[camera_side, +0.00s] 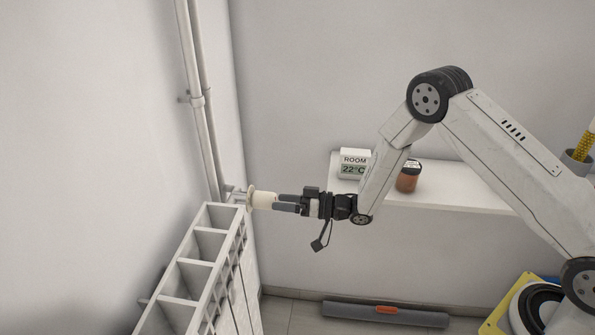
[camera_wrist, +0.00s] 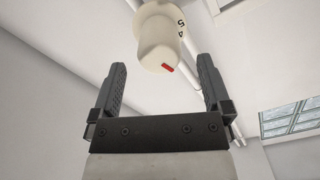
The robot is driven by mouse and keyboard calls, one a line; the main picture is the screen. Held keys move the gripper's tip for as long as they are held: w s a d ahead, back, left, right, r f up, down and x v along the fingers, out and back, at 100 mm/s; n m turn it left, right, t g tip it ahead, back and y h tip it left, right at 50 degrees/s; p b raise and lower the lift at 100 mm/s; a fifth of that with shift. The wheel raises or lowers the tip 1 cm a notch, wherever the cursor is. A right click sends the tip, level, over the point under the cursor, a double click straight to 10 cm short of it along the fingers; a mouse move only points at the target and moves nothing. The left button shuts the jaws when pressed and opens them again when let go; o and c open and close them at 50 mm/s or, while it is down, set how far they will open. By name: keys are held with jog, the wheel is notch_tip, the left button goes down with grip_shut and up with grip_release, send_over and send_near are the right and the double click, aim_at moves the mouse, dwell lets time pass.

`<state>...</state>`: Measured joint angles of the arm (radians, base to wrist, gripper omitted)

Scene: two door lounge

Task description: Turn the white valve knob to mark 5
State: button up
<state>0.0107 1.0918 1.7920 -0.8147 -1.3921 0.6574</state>
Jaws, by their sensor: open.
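The white valve knob (camera_side: 264,200) sits on the pipe fitting at the top corner of the radiator, pointing sideways toward my gripper. In the wrist view the knob (camera_wrist: 160,40) is cream white with a red mark on its end rim. The digits 5 and 4 show on its collar; the other numbers are out of sight. I cannot tell which number the red mark lines up with. My gripper (camera_side: 276,203) is open, its fingertips at the knob's outer end. In the wrist view the fingers (camera_wrist: 160,70) stand apart on either side of the knob, with gaps visible.
The white radiator (camera_side: 208,248) stands below the knob, and two pipes (camera_side: 200,100) rise behind it. A shelf (camera_side: 450,194) holds a room display (camera_side: 354,164) reading 22°C and a brown jar (camera_side: 408,178). A grey roll (camera_side: 385,314) lies on the floor.

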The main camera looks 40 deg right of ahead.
aim_at(267, 200)
jog(key=shift+x, duration=2.25)
jog(key=c, duration=1.3)
jog(key=shift+n, duration=0.4)
jog(key=n, duration=1.1)
